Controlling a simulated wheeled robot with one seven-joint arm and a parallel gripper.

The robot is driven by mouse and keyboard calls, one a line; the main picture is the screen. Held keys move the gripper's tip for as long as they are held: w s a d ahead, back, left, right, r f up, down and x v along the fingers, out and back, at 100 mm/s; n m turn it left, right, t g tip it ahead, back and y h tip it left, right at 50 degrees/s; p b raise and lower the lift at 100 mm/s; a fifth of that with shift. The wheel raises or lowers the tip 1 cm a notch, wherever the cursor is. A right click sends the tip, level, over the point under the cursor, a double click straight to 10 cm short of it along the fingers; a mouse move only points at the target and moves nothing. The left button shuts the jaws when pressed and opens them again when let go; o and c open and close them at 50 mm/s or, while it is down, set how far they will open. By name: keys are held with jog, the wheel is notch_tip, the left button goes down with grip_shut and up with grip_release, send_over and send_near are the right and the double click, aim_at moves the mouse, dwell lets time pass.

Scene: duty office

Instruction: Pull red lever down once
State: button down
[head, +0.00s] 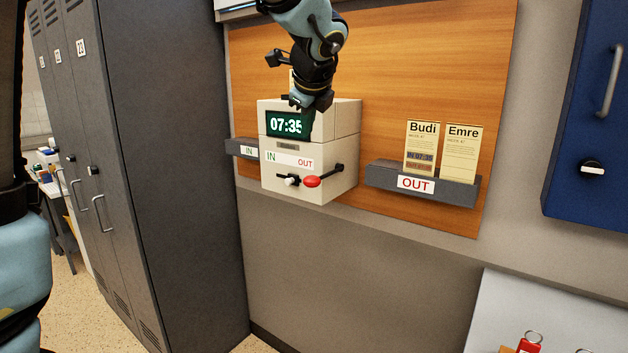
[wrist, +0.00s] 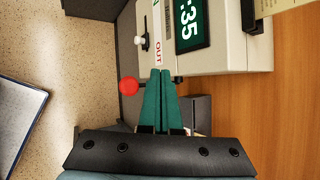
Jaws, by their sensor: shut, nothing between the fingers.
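The red lever (head: 311,182) sticks out from the lower front of a cream time clock (head: 330,150). It has a red knob on a black arm pivoted at the clock's right side. The red knob also shows in the wrist view (wrist: 129,86), just left of my fingertips. My gripper (head: 303,104) is shut and empty, in front of the clock's upper part beside the 07:35 display, above the lever in the head view. In the wrist view my green fingers (wrist: 165,72) cover part of the lever's black arm. I cannot tell whether they touch it.
A small white knob (head: 291,181) sits left of the red one. The OUT rack (head: 380,177) at right holds the Budi and Emre cards (head: 461,155). The IN rack (head: 234,147) is at left. Grey lockers (head: 165,150) stand further left.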

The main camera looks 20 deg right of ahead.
aim_at(313, 179)
jog(key=shift+s+d+r+m, duration=0.45)
jog(key=shift+d+r+m, duration=0.05)
jog(key=shift+d+r, duration=0.1)
jog(key=shift+f, duration=0.15)
notch_tip(313, 179, down, 9)
jog(key=b, duration=0.7)
jog(key=shift+r+b, duration=0.2)
jog(key=shift+b, duration=0.2)
jog(key=shift+f, duration=0.1)
dwell(1.1)
jog(key=shift+f, duration=0.3)
jog(key=shift+a+f+b, duration=0.1)
jog(key=shift+f+b, duration=1.5)
jog(key=shift+f, duration=0.15)
dwell(2.4)
